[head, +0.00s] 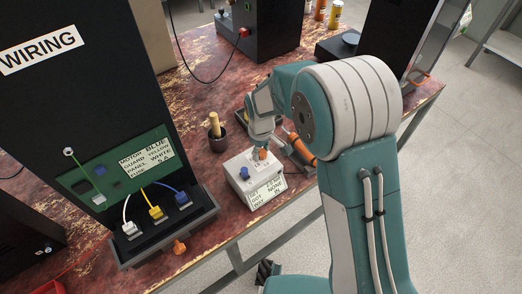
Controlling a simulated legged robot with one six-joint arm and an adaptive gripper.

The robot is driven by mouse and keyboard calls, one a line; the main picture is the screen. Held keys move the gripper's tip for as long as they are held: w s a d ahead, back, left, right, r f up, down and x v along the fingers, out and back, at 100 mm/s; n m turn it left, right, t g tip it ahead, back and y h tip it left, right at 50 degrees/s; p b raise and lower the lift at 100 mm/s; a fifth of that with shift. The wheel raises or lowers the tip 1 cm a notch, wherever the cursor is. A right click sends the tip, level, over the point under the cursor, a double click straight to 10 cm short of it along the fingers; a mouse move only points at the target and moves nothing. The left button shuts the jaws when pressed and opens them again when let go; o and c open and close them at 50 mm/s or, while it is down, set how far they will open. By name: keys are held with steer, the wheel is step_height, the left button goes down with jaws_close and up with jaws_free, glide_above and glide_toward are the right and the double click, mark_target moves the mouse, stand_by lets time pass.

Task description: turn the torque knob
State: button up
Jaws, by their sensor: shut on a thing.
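The torque knob (261,154) is a small orange knob on top of a white box (235,179). The box stands near the front edge of the table, with a blue knob (244,172) on its left side and a printed label on its front. My gripper (262,147) is above the box, pointing down, and is shut on the orange knob. My gripper's fingers and wrist hide part of the knob. The knob's angle is too small to read.
A black panel marked WIRING (80,90) stands at left, with white, yellow and blue cables below. A dark cup with a wooden handle (215,131) stands behind the box. An orange tool (300,146) lies close at right.

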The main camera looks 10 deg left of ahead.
mark_target(260, 151)
steer(key=shift+n, duration=1.1)
steer(key=o, duration=1.1)
steer(key=shift+w+a, duration=0.1)
steer(key=shift+a, duration=0.05)
steer(key=shift+o, duration=0.2)
step_height(260, 151, up, 12)
steer(key=shift+f, duration=0.15)
